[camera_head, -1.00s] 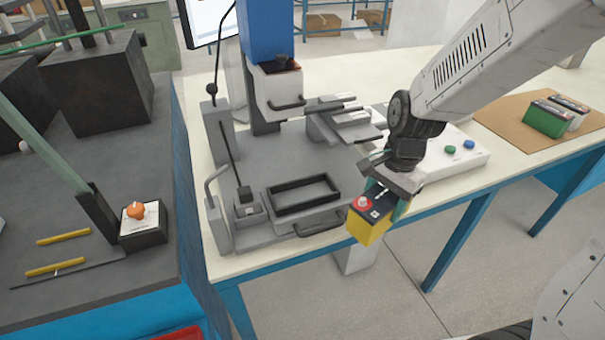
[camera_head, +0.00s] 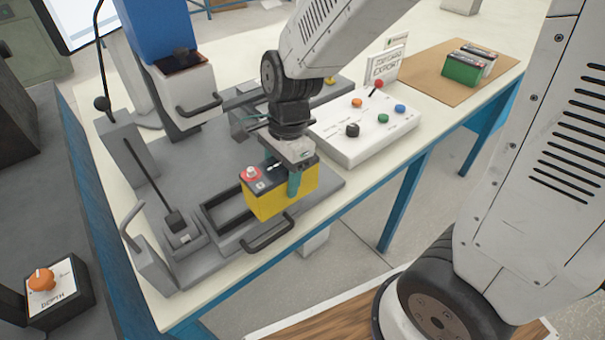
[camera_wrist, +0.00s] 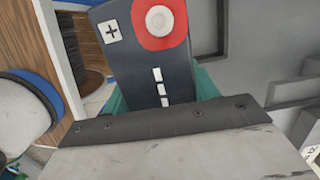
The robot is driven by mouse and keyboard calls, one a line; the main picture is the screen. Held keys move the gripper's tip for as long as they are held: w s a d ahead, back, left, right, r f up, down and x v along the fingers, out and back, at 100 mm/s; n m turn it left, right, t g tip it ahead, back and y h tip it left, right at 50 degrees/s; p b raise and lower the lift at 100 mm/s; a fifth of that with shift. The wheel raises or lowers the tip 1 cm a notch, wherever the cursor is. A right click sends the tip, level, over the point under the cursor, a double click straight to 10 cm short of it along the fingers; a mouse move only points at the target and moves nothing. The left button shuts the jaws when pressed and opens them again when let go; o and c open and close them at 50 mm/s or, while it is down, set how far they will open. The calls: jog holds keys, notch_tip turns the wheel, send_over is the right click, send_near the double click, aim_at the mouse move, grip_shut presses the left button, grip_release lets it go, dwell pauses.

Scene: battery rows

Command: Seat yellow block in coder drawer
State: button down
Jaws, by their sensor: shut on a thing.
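The yellow block (camera_head: 283,198) has a yellow body and a dark top with a red-ringed terminal. My gripper (camera_head: 292,178) is shut on it from above, its teal fingers on the block's sides. In the wrist view the block's dark top (camera_wrist: 150,60) shows a plus mark and white dashes. The coder drawer (camera_head: 210,216) is a dark rectangular frame with a front handle (camera_head: 268,234) on the grey machine base. The block appears over the drawer's right part and hides it; I cannot tell its exact height above the frame.
The blue machine column with a grey head (camera_head: 185,95) stands behind the drawer. A lever post (camera_head: 172,215) stands left of it. A white button panel (camera_head: 365,130) is to the right. Green and white blocks lie on a brown mat (camera_head: 430,72) farther right.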

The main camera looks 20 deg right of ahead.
jog(key=shift+w+a+f, duration=0.7)
jog(key=shift+w+a, duration=0.1)
jog(key=shift+a, duration=0.55)
jog(key=shift+w+a+f, duration=0.75)
jog(key=shift+w+a, duration=0.1)
jog(key=shift+a, duration=0.5)
jog(key=shift+w+a+f, duration=0.7)
jog(key=shift+w+a, duration=0.1)
jog(key=shift+a, duration=0.55)
jog(key=shift+f, duration=0.15)
jog(key=shift+c, duration=2.1)
grip_release()
jog(key=shift+s, duration=0.1)
